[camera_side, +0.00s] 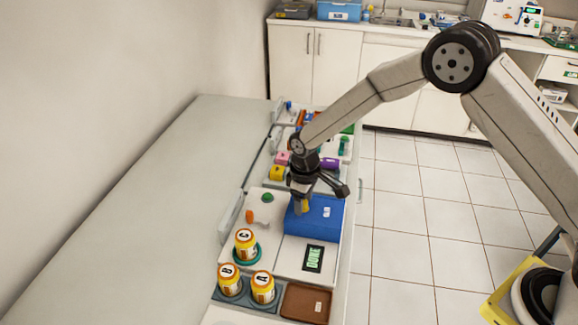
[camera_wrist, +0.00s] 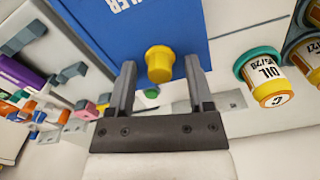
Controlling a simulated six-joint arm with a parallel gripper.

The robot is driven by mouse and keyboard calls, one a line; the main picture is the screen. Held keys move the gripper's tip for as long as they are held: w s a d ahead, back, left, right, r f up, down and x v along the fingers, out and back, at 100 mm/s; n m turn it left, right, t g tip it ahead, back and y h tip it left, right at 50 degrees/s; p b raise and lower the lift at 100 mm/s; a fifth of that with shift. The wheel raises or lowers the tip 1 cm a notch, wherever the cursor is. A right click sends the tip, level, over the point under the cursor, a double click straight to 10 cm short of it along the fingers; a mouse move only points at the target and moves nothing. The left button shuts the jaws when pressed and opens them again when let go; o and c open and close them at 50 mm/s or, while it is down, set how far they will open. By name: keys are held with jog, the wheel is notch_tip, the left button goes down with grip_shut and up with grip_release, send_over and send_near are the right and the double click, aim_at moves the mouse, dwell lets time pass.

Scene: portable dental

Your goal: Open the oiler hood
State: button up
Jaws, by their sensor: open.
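The oiler hood is a blue box-like cover (camera_side: 322,222) on the white bench unit in the side view. Its blue face with partly cut-off white lettering fills the top of the wrist view (camera_wrist: 170,24). A yellow knob (camera_wrist: 160,64) stands out from this face. My gripper (camera_wrist: 160,72) is open, with one finger on each side of the knob and visible gaps between. In the side view my gripper (camera_side: 302,202) is at the left end of the hood, partly covering the knob. The hood looks shut.
Yellow oil cans labelled A (camera_side: 263,287), B (camera_side: 229,279) and C (camera_side: 245,244) stand to the front left of the hood. A dark label plate (camera_side: 313,259) and a brown tray (camera_side: 306,303) lie in front. Small coloured parts, including a purple one (camera_side: 330,163), sit behind.

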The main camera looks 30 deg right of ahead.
jog(key=shift+f, duration=0.1)
grip_shut()
dwell(1.5)
